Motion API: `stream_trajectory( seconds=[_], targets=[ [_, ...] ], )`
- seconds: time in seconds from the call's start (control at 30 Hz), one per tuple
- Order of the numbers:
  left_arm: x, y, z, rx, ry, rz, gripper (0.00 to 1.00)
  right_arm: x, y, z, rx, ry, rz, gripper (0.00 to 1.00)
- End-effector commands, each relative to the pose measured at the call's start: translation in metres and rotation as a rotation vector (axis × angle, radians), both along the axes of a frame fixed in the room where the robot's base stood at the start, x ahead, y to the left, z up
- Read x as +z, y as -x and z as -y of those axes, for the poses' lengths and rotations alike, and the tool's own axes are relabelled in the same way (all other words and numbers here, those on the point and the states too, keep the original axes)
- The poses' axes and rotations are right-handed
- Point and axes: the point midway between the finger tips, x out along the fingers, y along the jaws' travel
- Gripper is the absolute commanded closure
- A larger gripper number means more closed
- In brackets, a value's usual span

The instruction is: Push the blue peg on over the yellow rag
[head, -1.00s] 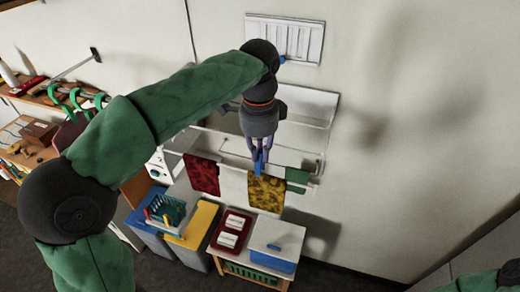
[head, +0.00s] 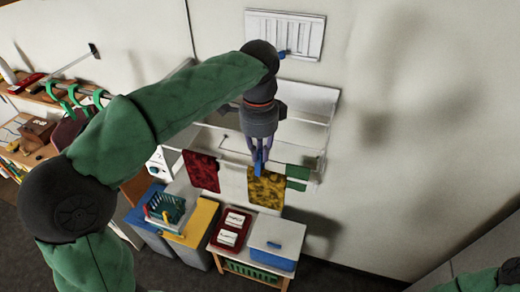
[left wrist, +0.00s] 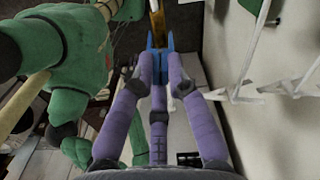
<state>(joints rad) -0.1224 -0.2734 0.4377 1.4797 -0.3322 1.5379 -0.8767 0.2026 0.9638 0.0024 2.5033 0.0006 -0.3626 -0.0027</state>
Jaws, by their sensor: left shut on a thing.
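The yellow rag (head: 267,189), mottled with dark patches, hangs from a rail of the wall rack. The blue peg (head: 259,167) is at the rag's top edge, its lower end overlapping the cloth. I cannot tell how far it straddles the cloth. My left gripper (head: 258,151) points down above the rag and is shut on the peg. In the left wrist view the peg (left wrist: 157,64) sits between the purple fingers (left wrist: 157,75), with a strip of the yellow rag (left wrist: 156,22) just beyond it. My right gripper is not in view.
A dark red rag (head: 201,171) hangs left and a green cloth (head: 297,175) hangs right on the white rack (head: 315,150). Below stand a teal basket (head: 165,210), a red tray (head: 232,229) and a blue-and-white box (head: 276,243). The wall to the right is bare.

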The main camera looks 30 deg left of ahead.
Motion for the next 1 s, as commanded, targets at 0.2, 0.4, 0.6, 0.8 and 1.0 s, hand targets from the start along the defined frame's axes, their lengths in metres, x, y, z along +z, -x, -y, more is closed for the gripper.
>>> stream_trajectory(
  seconds=[0.2,0.4,0.6,0.8,1.0],
  targets=[
    [-0.004,0.000,0.000,0.000,0.000,0.000,1.00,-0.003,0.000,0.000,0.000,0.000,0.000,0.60],
    [-0.008,0.000,0.000,0.000,0.000,0.000,1.00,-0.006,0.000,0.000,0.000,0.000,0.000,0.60],
    [-0.011,0.000,0.000,0.000,0.000,0.000,1.00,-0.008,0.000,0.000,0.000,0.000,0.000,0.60],
    [-0.015,0.000,0.000,0.000,0.000,-0.001,1.00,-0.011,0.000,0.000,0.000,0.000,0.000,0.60],
    [-0.018,0.000,0.000,0.000,0.000,-0.001,1.00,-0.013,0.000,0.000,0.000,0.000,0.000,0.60]
  ],
)
